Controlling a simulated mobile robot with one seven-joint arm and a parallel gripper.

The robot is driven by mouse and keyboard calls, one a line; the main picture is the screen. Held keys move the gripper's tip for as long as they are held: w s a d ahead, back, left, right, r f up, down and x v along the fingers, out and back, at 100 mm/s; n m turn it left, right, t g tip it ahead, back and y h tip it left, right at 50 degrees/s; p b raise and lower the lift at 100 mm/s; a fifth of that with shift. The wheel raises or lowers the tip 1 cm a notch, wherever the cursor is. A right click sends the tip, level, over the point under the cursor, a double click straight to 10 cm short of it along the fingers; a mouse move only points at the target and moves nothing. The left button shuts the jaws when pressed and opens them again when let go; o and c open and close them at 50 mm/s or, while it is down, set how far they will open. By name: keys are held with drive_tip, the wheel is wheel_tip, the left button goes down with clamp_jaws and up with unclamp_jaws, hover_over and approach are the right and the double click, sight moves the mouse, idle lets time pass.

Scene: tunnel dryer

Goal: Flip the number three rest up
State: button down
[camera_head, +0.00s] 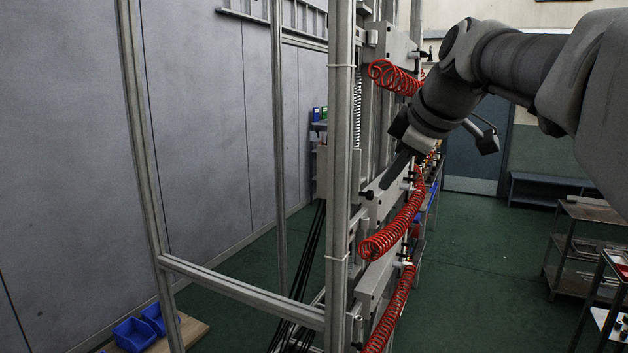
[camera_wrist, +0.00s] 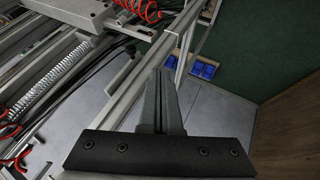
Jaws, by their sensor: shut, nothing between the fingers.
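A tall metal frame (camera_head: 340,170) stands in the middle of the head view and carries several grey blocks stacked one above another, such as a middle block (camera_head: 384,201) and a lower block (camera_head: 374,287). No number shows, so I cannot tell which part is the number three rest or how it lies. My gripper (camera_head: 385,186) points down and left in front of the frame, by the middle block. In the wrist view my gripper (camera_wrist: 161,75) is shut and empty, over a grey frame rail (camera_wrist: 120,105). I cannot tell whether it touches anything.
Red coiled hoses (camera_head: 392,232) hang along the frame's right side, close to my gripper. A black knob (camera_head: 367,195) sticks out near the middle block. A dark metal cart (camera_head: 584,250) stands at right, with open green floor between.

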sight(373, 195)
drive_tip(key=x, duration=0.3)
drive_tip(key=w+p+x, duration=0.1)
drive_tip(key=x, duration=0.2)
drive_tip(key=d+r+p+x, duration=0.1)
drive_tip(key=x, duration=0.2)
drive_tip(key=shift+w+a+f, duration=0.1)
drive_tip(key=shift+w+f, duration=0.1)
drive_tip(key=shift+w, duration=0.4)
drive_tip(key=shift+w+d+p, duration=0.3)
drive_tip(key=shift+w+p, duration=0.25)
drive_tip(key=shift+w, duration=0.2)
drive_tip(key=shift+f+b, duration=0.15)
drive_tip(key=shift+b, duration=0.35)
